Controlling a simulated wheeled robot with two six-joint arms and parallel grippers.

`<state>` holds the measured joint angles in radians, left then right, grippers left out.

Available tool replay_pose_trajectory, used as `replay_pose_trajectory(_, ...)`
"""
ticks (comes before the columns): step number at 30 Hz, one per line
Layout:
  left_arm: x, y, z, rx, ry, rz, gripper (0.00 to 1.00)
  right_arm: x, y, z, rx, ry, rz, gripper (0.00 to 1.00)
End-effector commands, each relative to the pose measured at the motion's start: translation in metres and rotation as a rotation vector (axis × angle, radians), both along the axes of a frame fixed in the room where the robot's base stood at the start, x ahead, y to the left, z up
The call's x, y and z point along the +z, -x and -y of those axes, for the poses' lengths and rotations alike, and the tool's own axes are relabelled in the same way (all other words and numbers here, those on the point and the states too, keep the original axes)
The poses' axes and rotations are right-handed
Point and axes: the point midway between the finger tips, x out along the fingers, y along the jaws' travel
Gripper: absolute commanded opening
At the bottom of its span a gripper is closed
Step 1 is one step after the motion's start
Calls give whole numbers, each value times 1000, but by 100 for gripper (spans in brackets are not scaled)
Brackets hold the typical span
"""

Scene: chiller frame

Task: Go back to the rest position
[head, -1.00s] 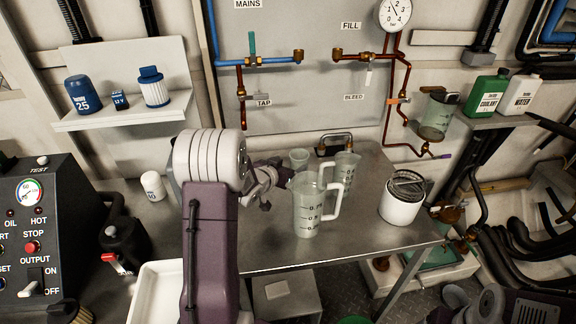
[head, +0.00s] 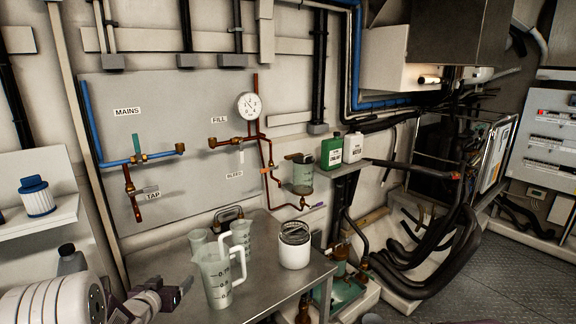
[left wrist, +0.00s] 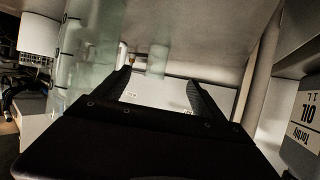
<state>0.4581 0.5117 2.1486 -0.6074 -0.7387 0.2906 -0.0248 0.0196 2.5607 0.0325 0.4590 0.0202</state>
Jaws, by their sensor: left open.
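My left gripper (head: 178,290) is low in the head view, left of the large measuring jug (head: 218,279), with its arm coming in from the lower left. In the left wrist view its two dark fingers (left wrist: 158,90) stand apart with nothing between them, so it is open and empty. A translucent jug (left wrist: 88,50) shows beside it there, on the left. In the head view the gripper looks apart from the jug, though the exact gap is hard to tell.
An oil bottle (left wrist: 303,115) is close on the right in the wrist view. Coolant (head: 332,152) and water (head: 354,147) bottles stand on a shelf. Open floor (head: 475,260) lies right.

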Motion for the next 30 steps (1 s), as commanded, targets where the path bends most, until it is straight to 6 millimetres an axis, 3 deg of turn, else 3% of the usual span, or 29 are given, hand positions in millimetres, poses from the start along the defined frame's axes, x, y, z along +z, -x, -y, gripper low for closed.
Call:
replay_pose_trajectory(5,0,19,18,29,-15,-131,80,15,-1,0,0,0,2,80)
replay_pose_trajectory(11,-7,62,46,62,-23,-340,80,31,-1,0,0,0,2,80)
replay_pose_trajectory(17,-12,141,90,64,-10,-633,80,52,-1,0,0,0,2,80)
replay_pose_trajectory(21,-10,213,125,33,14,-857,80,66,-1,0,0,0,2,80)
replay_pose_trajectory(24,-7,255,144,5,33,-982,80,71,-1,0,0,0,2,80)
replay_pose_trajectory(27,-7,275,153,-11,42,-1043,80,72,-1,0,0,0,2,80)
replay_pose_trajectory(30,-8,281,155,-14,45,-1059,80,72,-1,0,0,0,1,80)
